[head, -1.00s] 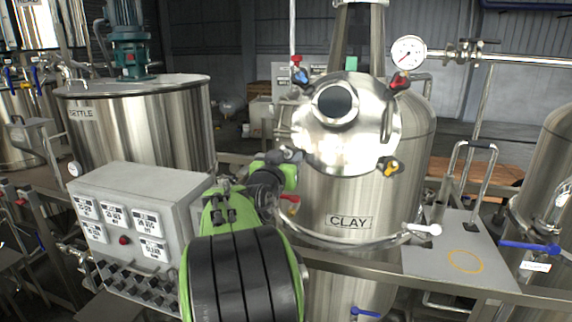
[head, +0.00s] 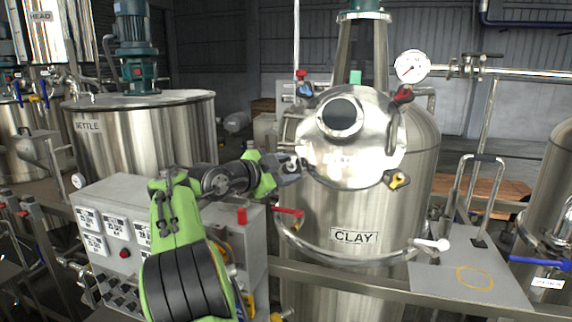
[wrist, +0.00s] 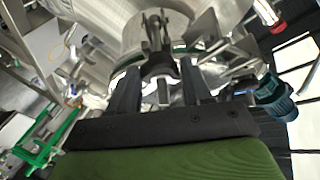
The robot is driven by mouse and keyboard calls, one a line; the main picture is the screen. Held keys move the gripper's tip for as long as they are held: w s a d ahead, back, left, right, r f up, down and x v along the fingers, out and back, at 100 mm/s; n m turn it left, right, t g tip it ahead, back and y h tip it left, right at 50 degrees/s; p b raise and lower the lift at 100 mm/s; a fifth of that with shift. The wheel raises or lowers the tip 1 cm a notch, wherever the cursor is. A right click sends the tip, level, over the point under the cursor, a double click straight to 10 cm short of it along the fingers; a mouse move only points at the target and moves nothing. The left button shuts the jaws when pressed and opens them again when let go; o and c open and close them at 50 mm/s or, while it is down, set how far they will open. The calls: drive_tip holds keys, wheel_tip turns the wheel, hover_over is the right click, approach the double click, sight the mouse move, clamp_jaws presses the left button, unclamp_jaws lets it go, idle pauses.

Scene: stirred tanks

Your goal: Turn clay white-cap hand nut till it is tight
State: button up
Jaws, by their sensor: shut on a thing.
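The tank labelled CLAY (head: 354,236) stands in the middle of the head view, with its round steel hatch (head: 375,150) closed at the upper front. My gripper (head: 288,168) is at the hatch's lower left edge, shut on a hand nut there. In the wrist view the two dark fingers of my gripper (wrist: 160,88) stand on either side of the dark hand nut (wrist: 160,66). The nut is mostly hidden in the head view, and its white cap cannot be made out clearly. Other hatch nuts are blue-capped (head: 305,89), red-capped (head: 403,94) and yellow-capped (head: 398,180).
A red-handled valve (head: 288,211) sits just below my gripper, and a white-handled one (head: 431,243) is at the right. The grey control box (head: 115,195) and the SETTLE tank (head: 145,130) are on the left. A pressure gauge (head: 412,66) is at the upper right.

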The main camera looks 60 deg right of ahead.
drive_tip(key=m+y+p, duration=0.1)
drive_tip(key=m+p, duration=0.1)
drive_tip(key=r+m+g+y+p, duration=0.1)
drive_tip(key=m+p, duration=0.2)
drive_tip(key=shift+w+d+y+p, duration=0.1)
drive_tip(key=shift+w+y+p, duration=0.05)
drive_tip(key=shift+y+p, duration=0.15)
drive_tip(key=m+y+p, duration=0.1)
drive_tip(key=m+p, duration=0.2)
drive_tip(key=p, duration=0.1)
drive_tip(key=shift+d+g+y, duration=0.1)
drive_tip(key=shift+g+y, duration=0.2)
drive_tip(key=shift+y, duration=0.1)
drive_tip(key=shift+m, duration=0.3)
drive_tip(key=o, duration=1)
drive_tip(key=shift+o, duration=0.2)
drive_tip(key=shift+w, duration=0.1)
drive_tip(key=p+v, duration=0.6)
drive_tip(key=v, duration=0.9)
drive_tip(key=shift+a+r, duration=0.25)
